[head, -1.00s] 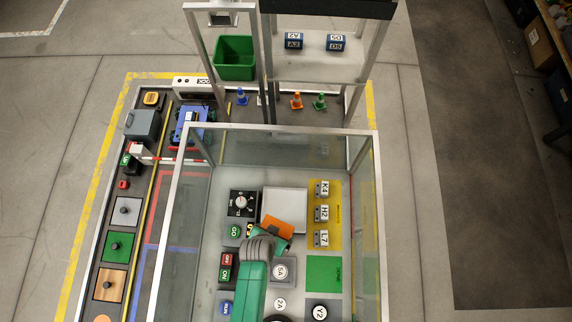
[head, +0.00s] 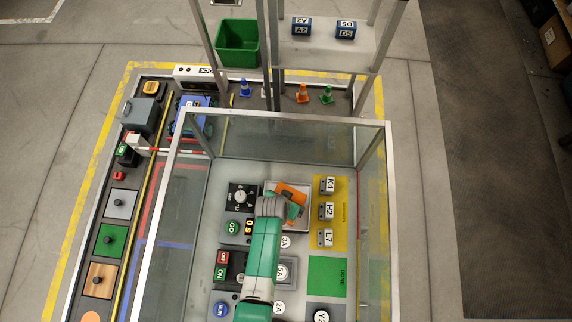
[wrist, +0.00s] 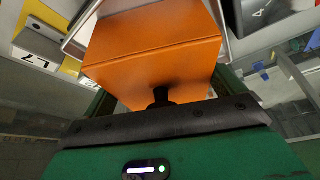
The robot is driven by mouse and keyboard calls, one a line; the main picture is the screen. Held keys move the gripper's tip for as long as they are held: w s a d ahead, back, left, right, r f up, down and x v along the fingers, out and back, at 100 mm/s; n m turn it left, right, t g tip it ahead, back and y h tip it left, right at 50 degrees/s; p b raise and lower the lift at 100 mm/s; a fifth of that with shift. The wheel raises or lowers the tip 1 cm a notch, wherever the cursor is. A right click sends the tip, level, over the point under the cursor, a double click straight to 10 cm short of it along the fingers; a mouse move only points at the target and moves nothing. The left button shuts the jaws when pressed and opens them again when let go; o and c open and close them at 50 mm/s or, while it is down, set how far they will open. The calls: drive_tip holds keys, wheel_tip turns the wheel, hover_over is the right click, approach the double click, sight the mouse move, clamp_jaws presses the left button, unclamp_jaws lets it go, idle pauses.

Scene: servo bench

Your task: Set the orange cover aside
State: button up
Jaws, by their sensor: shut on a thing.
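The orange cover (head: 289,189) is a box-like lid with a dark knob on it, seen large in the wrist view (wrist: 150,60). My gripper (head: 297,206) is shut on it, with the black knob (wrist: 161,96) at the jaws. The cover is over the pale grey square tray (head: 301,225) in the head view. I cannot tell whether it touches the tray. My arm hides part of the panel below.
To the right, a yellow strip (head: 341,240) bears blocks K4 (head: 327,185), H2 (head: 326,211) and L7 (head: 325,238). A dial (head: 240,197) and a GO button (head: 232,227) are at the left. Glass walls with a metal frame (head: 270,116) surround the work area.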

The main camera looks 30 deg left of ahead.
drive_tip(key=shift+w+f, duration=0.1)
drive_tip(key=shift+w, duration=0.05)
drive_tip(key=o, duration=0.7)
drive_tip(key=shift+c, duration=0.2)
drive_tip(key=shift+r, duration=0.4)
drive_tip(key=p+v, duration=0.7)
drive_tip(key=v, duration=0.4)
drive_tip(key=shift+s+r, duration=0.25)
drive_tip(key=shift+s, duration=0.05)
